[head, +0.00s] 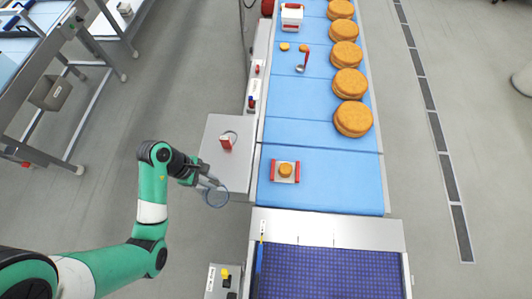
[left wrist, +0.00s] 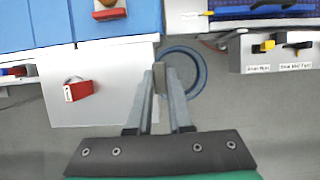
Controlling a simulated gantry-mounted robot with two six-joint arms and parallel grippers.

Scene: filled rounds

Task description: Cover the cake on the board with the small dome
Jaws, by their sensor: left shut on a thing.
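The small dome (head: 216,198) is clear with a blue rim; it also shows in the left wrist view (left wrist: 203,79). My left gripper (head: 214,183) is shut on the dome's grey knob (left wrist: 160,77). The cake (head: 285,170) is a small golden round on a pale board (head: 285,179) with red ends, lying on the blue belt to the right of the dome. The cake is uncovered. My right gripper is not in view.
A red block (head: 226,142) with a thin ring stands on the grey side table (head: 213,167). Stacked large rounds (head: 352,118) line the belt's far right, with a ladle (head: 301,66) left of them. Blue belt is clear around the board. A purple mesh belt (head: 330,272) lies nearer.

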